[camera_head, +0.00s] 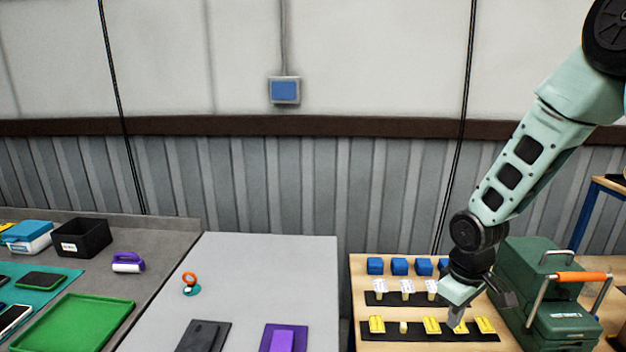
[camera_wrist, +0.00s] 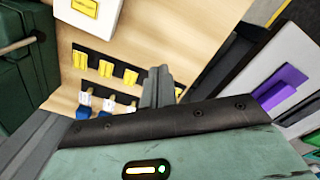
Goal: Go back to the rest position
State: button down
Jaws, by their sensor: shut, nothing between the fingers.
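My gripper (camera_head: 456,320) hangs low over the wooden table (camera_head: 440,345) at the right. Its fingers are shut with nothing between them; they also show in the wrist view (camera_wrist: 160,80). Yellow cartons (camera_head: 376,324) stand on a black strip in the front row, close around the fingertips. Whether the fingers touch one is unclear. Blue cartons (camera_head: 399,266) form the back row. My arm hides part of the rows at the right.
A green toolbox (camera_head: 562,316) with an orange handle stands close right of my gripper. A grey table (camera_head: 270,265) with a purple item (camera_head: 284,338) lies left, across a gap. Further left, a bench holds a green tray (camera_head: 75,322) and black box (camera_head: 82,238).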

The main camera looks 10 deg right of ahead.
jog(key=s+a+r+n+b, duration=0.1)
jog(key=s+a+r, duration=0.25)
jog(key=a, duration=0.45)
jog(key=s+a+r+n+b, duration=0.1)
jog(key=s+a+r, duration=0.2)
jog(key=s+a, duration=0.35)
jog(key=s+a+r+n, duration=0.1)
jog(key=s+a+r, duration=0.2)
jog(key=s+a, duration=0.5)
jog(key=s+b, duration=0.1)
jog(key=s, duration=0.1)
jog(key=shift+s+y, duration=0.3)
jog(key=shift+y, duration=0.1)
jog(key=shift+a+r, duration=0.1)
